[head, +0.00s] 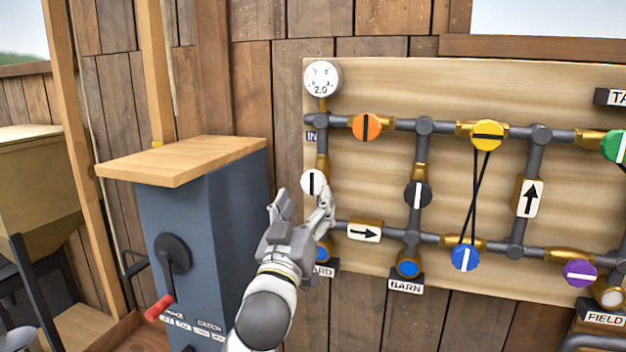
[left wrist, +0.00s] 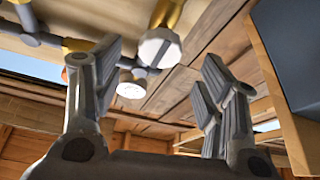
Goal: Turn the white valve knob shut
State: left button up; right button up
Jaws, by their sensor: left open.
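The white valve knob (head: 313,182) sits on the vertical pipe at the left of the board, below the gauge. Its dark mark stands upright along the pipe in the head view. My left gripper (head: 304,203) is open and empty, just below the knob in the head view. In the left wrist view the white knob (left wrist: 159,48) shows beyond and between the spread fingers of the left gripper (left wrist: 155,75), apart from them. My right gripper is not in view.
A blue-grey cabinet (head: 212,225) with a wooden top and red-handled crank (head: 158,307) stands close left of my left arm. The wooden board (head: 370,85) carries a pressure gauge (head: 322,78), an orange knob (head: 366,127), a black knob (head: 417,194) and other coloured knobs.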

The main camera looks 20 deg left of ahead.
aim_at(312, 185)
pick_arm(q)
jog(key=p+x, duration=0.1)
jog(key=x, duration=0.5)
jog(key=shift+w, duration=0.3)
jog(key=shift+c, duration=0.2)
jog(key=c, duration=1)
